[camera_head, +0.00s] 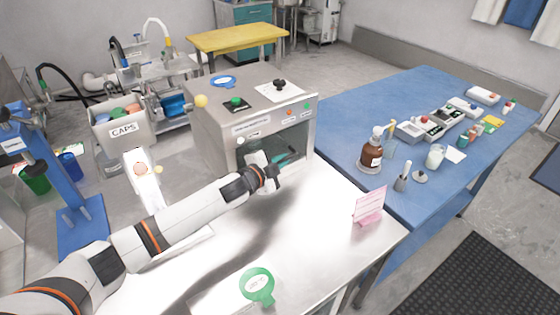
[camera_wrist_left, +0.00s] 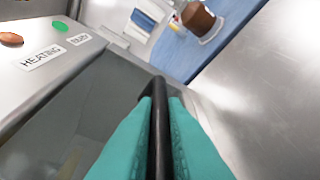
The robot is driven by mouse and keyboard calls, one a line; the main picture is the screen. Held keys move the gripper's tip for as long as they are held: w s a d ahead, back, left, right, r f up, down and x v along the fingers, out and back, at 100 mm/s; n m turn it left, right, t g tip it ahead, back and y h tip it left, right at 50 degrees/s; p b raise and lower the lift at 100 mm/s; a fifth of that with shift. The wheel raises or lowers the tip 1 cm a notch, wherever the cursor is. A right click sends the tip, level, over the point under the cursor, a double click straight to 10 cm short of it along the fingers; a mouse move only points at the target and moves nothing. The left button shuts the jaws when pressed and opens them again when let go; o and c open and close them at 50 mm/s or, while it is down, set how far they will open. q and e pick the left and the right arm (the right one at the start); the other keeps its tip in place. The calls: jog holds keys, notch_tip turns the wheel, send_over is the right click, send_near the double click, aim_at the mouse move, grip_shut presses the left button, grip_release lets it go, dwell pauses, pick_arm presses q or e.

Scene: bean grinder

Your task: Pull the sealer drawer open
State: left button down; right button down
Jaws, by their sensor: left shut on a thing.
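The sealer (camera_head: 213,118) is a grey metal box on the bright steel table. Its front has a dark, glassy drawer panel (camera_head: 298,140). The panel also shows in the left wrist view (camera_wrist_left: 75,105). My left gripper (camera_head: 272,174) is at the lower part of this front. In the left wrist view its teal fingers (camera_wrist_left: 160,120) are shut on the black bar handle (camera_wrist_left: 157,95), one on each side. The gripper covers part of the panel in the head view, and I cannot tell how far the drawer stands out. My right gripper is not in view.
The steel table (camera_head: 325,200) is mostly clear in front of the sealer. A pink card stand (camera_head: 369,207) and a green ring-shaped item (camera_head: 257,285) stand on it. A blue table (camera_head: 425,90) at right holds a brown bottle (camera_head: 371,153) and several small items. A CAPS bin (camera_head: 122,130) is at left.

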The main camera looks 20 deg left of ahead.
pick_arm(q)
jog(key=shift+s+d, duration=0.1)
jog(key=s+d+p, duration=0.3)
jog(key=s+d, duration=1.1)
jog(key=d, duration=0.3)
jog(key=shift+d, duration=0.4)
jog(key=c, duration=1.5)
grip_release()
jog(key=shift+w, duration=0.1)
jog(key=p+v, duration=0.4)
jog(key=v, duration=0.8)
